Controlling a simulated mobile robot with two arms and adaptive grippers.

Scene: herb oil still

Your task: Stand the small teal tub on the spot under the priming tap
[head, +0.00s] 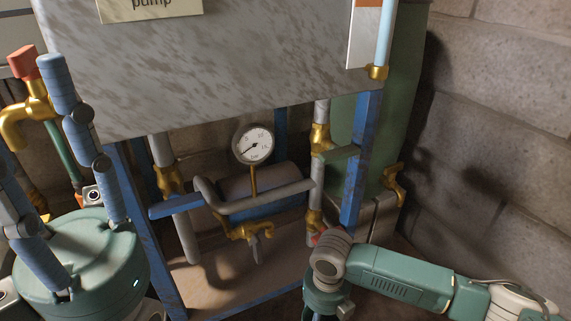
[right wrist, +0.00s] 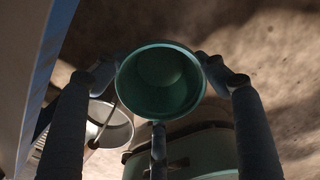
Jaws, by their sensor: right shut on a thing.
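The small teal tub (right wrist: 160,82) shows in the right wrist view with its round mouth towards the camera. The dark fingers of my right gripper (right wrist: 157,88) are shut around it. In the head view my right arm comes in from the right, and its hand runs out of the bottom edge, so the tub is hidden there. A small brass tap (head: 250,232) sits below the dial gauge; no label shows whether it is the priming tap. I cannot make out a marked spot beneath it. My left gripper (head: 35,140) is at the left, fingers spread, empty.
Other brass taps stand at left (head: 35,100) and right (head: 393,185). A brick wall (head: 500,110) closes the right. A pale pail (right wrist: 110,128) shows in the wrist view.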

